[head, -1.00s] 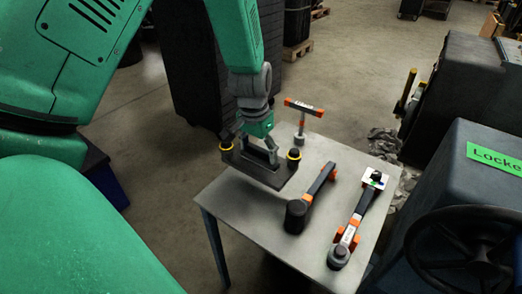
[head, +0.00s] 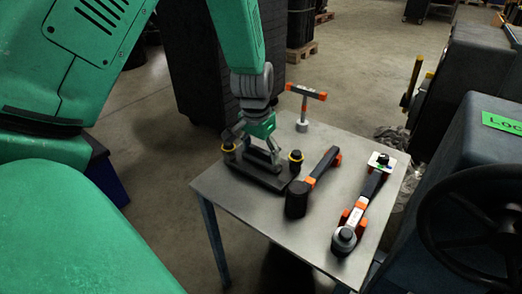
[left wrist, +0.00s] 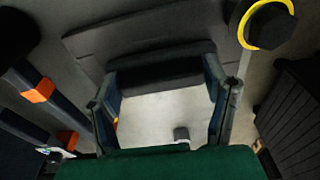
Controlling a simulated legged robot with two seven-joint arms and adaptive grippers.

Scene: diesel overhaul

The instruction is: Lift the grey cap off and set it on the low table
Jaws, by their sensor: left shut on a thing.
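The grey cap (head: 258,179) is a dark flat bar with a raised handle and a yellow-ringed black knob at each end. It is over the back left part of the low table (head: 262,222), very low; I cannot tell whether it touches the top. My left gripper (head: 262,150) is shut on its handle from above. In the left wrist view the fingers (left wrist: 162,80) are at the handle, with the cap's bar (left wrist: 88,42) behind and one ringed knob at upper right. My right gripper is out of view.
On the table are a black-headed mallet (head: 298,198), a long orange and black tool (head: 345,238) and an upright T-handled tool (head: 303,110). A dark machine with a handwheel (head: 480,228) and green label stands at right. The table's front left is clear.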

